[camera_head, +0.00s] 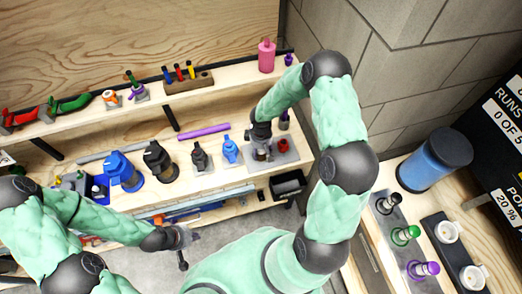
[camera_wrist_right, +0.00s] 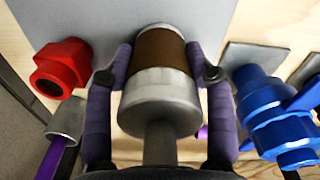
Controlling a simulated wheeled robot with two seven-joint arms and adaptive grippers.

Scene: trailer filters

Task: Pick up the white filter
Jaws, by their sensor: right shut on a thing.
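In the wrist view my right gripper (camera_wrist_right: 163,95) has its two fingers on either side of a grey cylinder with a brown band (camera_wrist_right: 163,75), shut on it. The cylinder is in front of a grey plate (camera_wrist_right: 90,25). In the head view my right gripper (camera_head: 261,146) is at the right end of the lower shelf, over a grey plate (camera_head: 285,158). My left gripper (camera_head: 183,240) is low, in front of the shelf; its jaws are too small to read. Two white round pieces (camera_head: 447,231) sit on a dark tray at right; I cannot tell if either is the white filter.
A red fitting (camera_wrist_right: 62,68) and a blue fitting (camera_wrist_right: 272,110) flank the gripper. Several tools and blue and black fittings (camera_head: 160,160) stand on the shelf (camera_head: 208,183). A blue canister (camera_head: 432,160) stands on the right counter. A black bin (camera_head: 288,184) is below the shelf.

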